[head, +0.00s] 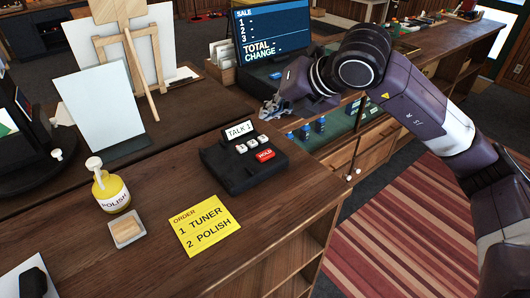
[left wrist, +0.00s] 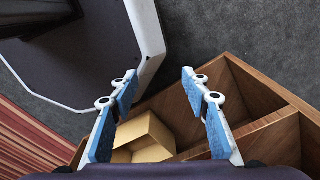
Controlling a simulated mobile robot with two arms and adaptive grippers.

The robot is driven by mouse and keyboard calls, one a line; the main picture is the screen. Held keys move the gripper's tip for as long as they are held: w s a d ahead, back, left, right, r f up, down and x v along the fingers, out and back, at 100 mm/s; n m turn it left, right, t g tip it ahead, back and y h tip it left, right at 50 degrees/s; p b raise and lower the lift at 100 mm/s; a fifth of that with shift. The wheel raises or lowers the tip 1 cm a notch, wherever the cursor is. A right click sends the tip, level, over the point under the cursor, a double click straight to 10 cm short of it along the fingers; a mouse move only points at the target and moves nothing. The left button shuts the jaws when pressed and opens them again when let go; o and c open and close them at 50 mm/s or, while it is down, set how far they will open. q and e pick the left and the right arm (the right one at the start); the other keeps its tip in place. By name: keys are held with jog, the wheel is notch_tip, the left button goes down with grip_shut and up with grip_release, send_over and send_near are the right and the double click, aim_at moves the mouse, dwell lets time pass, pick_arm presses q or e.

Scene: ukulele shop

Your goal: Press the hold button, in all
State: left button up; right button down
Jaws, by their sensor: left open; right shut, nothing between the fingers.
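The black desk phone (head: 244,167) sits on the wooden counter. Its small display (head: 238,129) reads "TALK 1". A red button marked HOLD (head: 265,155) is at its right side, beside a few white buttons (head: 251,142). My right gripper (head: 268,110) is shut and empty, above and behind the phone, apart from the hold button. My left gripper (left wrist: 158,85) is out of the head view; in the left wrist view it is open and empty, with blue finger pads, above a wooden shelf unit and a cardboard box.
A yellow order note (head: 208,225), a yellow polish bottle (head: 110,191) and a small tray with a sponge (head: 126,229) lie left and in front of the phone. The sale screen (head: 271,32) stands behind. A cardboard box (left wrist: 146,139) lies below my left gripper.

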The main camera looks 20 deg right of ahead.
aim_at(268, 155)
notch_tip(268, 155, down, 4)
jog(key=shift+b, duration=0.9)
notch_tip(268, 155, down, 5)
jog(key=b, duration=0.3)
jog(key=shift+w+a+r, duration=0.1)
jog(key=shift+w+r, duration=0.05)
jog(key=shift+b, duration=0.4)
pick_arm(q)
notch_tip(268, 155, down, 6)
jog(key=w, duration=0.2)
jog(key=shift+w+a+r, duration=0.15)
jog(key=shift+a+r, duration=0.1)
jog(key=shift+a, duration=0.15)
jog(key=shift+w, duration=0.3)
jog(key=shift+f, duration=0.1)
pick_arm(e)
jog(key=shift+f, duration=0.2)
pick_arm(q)
jog(key=shift+f+b, duration=0.55)
jog(key=shift+b, duration=0.1)
pick_arm(e)
jog(key=shift+f, duration=0.3)
